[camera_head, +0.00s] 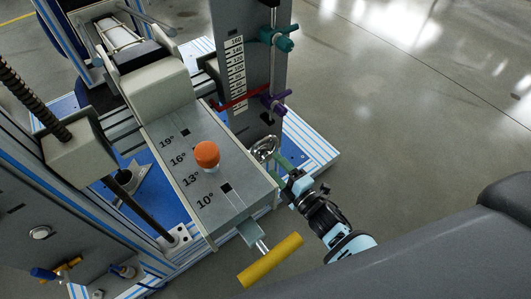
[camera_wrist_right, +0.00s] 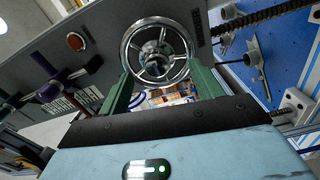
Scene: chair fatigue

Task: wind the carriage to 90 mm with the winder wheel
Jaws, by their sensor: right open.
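In the right wrist view the spoked wheel (camera_wrist_right: 157,55) is straight ahead. My right gripper (camera_head: 283,166) is beside the wheel. Its two green fingers (camera_wrist_right: 162,74) are open, one on each side of the wheel's lower part; I cannot tell whether they touch the rim. A red pointer (camera_head: 243,98) crosses the white number scale (camera_head: 236,72) on the upright plate. My left gripper is out of view.
An orange knob (camera_head: 207,154) stands on the grey box (camera_head: 185,135). A yellow handle (camera_head: 270,260) sticks out in front. Teal (camera_head: 279,38) and purple (camera_head: 274,102) knobs sit beside the scale. Bare floor (camera_head: 400,110) lies to the right.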

